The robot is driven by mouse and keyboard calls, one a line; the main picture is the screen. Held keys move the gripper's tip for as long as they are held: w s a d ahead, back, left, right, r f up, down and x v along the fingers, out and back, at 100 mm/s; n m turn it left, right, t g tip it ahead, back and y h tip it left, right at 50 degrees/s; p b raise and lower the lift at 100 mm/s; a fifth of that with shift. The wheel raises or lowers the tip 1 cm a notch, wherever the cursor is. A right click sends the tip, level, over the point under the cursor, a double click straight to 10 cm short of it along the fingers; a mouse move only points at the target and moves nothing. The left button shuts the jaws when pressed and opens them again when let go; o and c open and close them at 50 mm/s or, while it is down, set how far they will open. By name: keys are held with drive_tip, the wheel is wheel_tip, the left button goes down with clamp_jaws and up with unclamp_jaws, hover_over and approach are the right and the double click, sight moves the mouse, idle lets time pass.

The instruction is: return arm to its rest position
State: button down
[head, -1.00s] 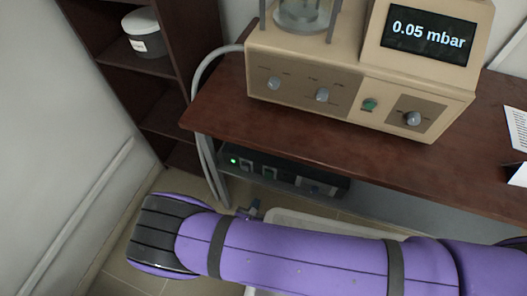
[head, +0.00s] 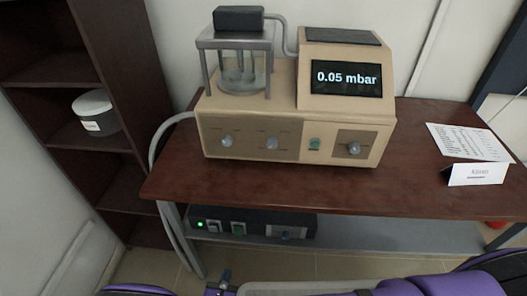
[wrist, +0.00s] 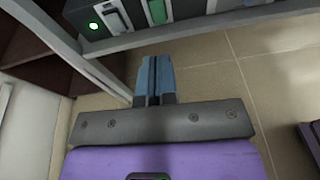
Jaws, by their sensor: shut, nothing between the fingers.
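My gripper (wrist: 153,80) shows in the wrist view with its two blue-grey fingers together, empty, above the tiled floor. In the head view my purple arm lies along the bottom edge, mostly cut off. A small part at the gripper's end (head: 225,280) shows at the bottom, below the table's lower shelf. The gripper touches nothing that I can see.
A brown table (head: 300,185) carries a beige machine (head: 290,115) reading 0.05 mbar, a paper sheet (head: 468,142) and a name card (head: 477,174). A black unit (head: 255,225) with a green light sits on the lower shelf (head: 400,235). A dark bookcase (head: 60,85) holds a lidded tub (head: 95,112). Floor tiles are clear.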

drive_tip(key=w+d+r+m+g+h, duration=0.1)
drive_tip(key=w+r+m+h, duration=0.1)
drive_tip(key=r, duration=0.5)
drive_tip(key=w+d+r+m+g+h, duration=0.1)
drive_tip(key=w+r+m+g+h, duration=0.1)
drive_tip(key=w+r+m, duration=0.3)
drive_tip(key=w+r+m+g+h, duration=0.2)
drive_tip(key=w+r, duration=0.3)
drive_tip(key=r, duration=0.5)
drive_tip(key=shift+d+m, duration=0.4)
drive_tip(key=shift+m, duration=0.3)
drive_tip(key=w+d+r+m+g+y, duration=0.1)
drive_tip(key=w+d+r+m+g, duration=0.2)
drive_tip(key=d+r, duration=0.5)
drive_tip(key=w+d+r+m+g, duration=0.1)
drive_tip(key=d+r+m+g, duration=0.1)
drive_tip(key=d+r+m, duration=0.6)
drive_tip(key=w+d+r+m+g+y, duration=0.1)
drive_tip(key=d+r+g, duration=0.3)
drive_tip(key=r, duration=0.8)
drive_tip(key=s+d+r+m+y, duration=0.2)
drive_tip(key=s+d+r+m, duration=0.25)
drive_tip(key=d+r, duration=0.45)
drive_tip(key=s+d+r+m+t+y, duration=0.2)
drive_tip(key=s+d+r+m, duration=0.1)
drive_tip(key=s+d, duration=0.2)
drive_tip(key=s+d+r+m+t+y, duration=0.2)
drive_tip(key=s+d+r+m, duration=0.2)
drive_tip(key=s, duration=0.6)
drive_tip(key=shift+d, duration=0.65)
